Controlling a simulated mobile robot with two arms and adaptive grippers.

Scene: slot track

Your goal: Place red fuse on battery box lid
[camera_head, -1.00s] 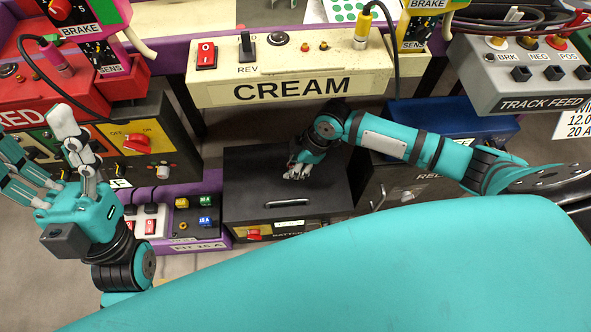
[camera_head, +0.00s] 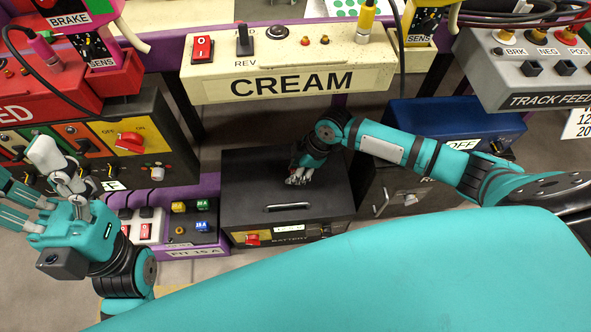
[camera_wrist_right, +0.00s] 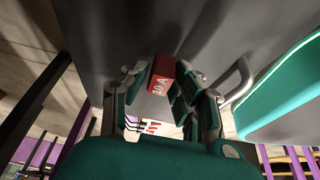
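The battery box (camera_head: 245,180) stands low in the middle of the head view, with a dark flat lid and a pale handle (camera_head: 287,208). My right gripper (camera_head: 299,178) is over the lid, just behind the handle. In the right wrist view, the small red fuse (camera_wrist_right: 162,74) marked 10 A sits between the fingertips of my right gripper (camera_wrist_right: 160,80), with fingers close on both sides. The fuse is close to the grey lid (camera_wrist_right: 230,50); I cannot tell if it touches. My left gripper (camera_head: 28,185) is open and empty at the far left.
The cream control box (camera_head: 285,60) hangs above and behind the battery box. A blue-topped box (camera_head: 420,115) stands close on the right. A purple-edged fuse panel (camera_head: 192,228) and a black box with a red knob (camera_head: 130,143) stand on the left.

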